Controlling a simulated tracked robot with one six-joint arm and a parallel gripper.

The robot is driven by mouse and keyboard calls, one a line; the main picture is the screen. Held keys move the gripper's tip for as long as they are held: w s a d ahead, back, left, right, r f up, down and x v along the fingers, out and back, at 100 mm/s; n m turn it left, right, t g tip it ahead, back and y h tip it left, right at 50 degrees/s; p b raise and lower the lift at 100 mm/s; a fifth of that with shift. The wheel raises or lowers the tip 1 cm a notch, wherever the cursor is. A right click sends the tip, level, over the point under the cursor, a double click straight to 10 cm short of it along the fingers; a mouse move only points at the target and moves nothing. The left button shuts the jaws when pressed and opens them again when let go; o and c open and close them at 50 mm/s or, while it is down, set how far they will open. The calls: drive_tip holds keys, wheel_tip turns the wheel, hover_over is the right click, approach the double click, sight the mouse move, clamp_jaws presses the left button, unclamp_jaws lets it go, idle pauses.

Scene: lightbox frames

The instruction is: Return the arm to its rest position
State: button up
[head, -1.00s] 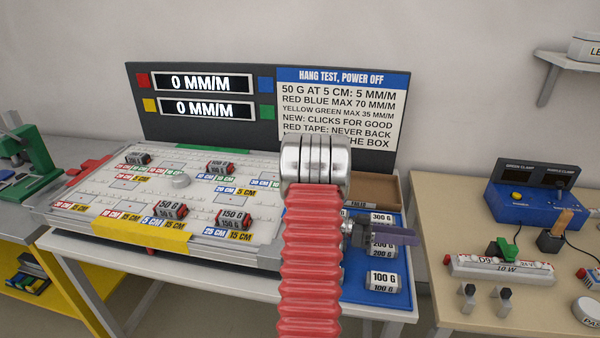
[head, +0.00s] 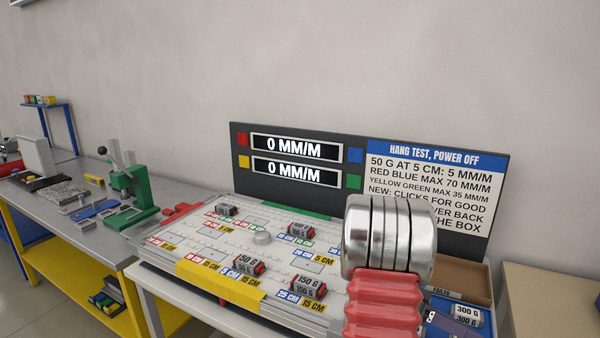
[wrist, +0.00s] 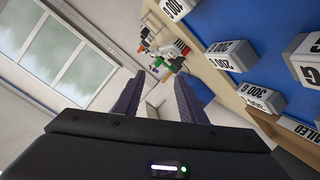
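My arm, with a red ribbed sleeve and a silver joint, stands at the lower right of the head view. In that view my gripper is mostly hidden, with only a dark purple part (head: 450,328) at the right of the sleeve. In the wrist view my gripper (wrist: 160,92) has its two dark fingers apart, with nothing between them. Beyond its fingers are the blue tray (wrist: 222,35) and several white weights, such as a 300 g weight (wrist: 262,98), to the right.
The white test board (head: 215,245) holds several weights, including a 150 g one (head: 308,286). Two displays (head: 296,160) read 0 MM/M. A bench with a green press (head: 135,195) stands at left. The FAILED box (head: 460,275) is behind my arm.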

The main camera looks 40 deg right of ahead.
drive_tip(key=w+a+r+n+t, duration=0.3)
drive_tip(key=w+a+n+t, duration=0.3)
drive_tip(key=w+a, duration=0.55)
drive_tip(key=w+a+r+n+t, duration=0.2)
drive_tip(key=w+a+n+t, duration=0.45)
drive_tip(key=a, duration=0.75)
drive_tip(key=w+a+r+n+t+y, duration=0.2)
drive_tip(key=a+n+t, duration=0.2)
drive_tip(key=a, duration=0.8)
drive_tip(key=w+a+r+n+t+y, duration=0.2)
drive_tip(key=w+a+r+n+t, duration=0.1)
drive_tip(key=a+n, duration=0.6)
drive_tip(key=a, duration=0.3)
drive_tip(key=shift+a+t, duration=0.3)
drive_tip(key=shift+t, duration=0.05)
drive_tip(key=shift+c, duration=0.7)
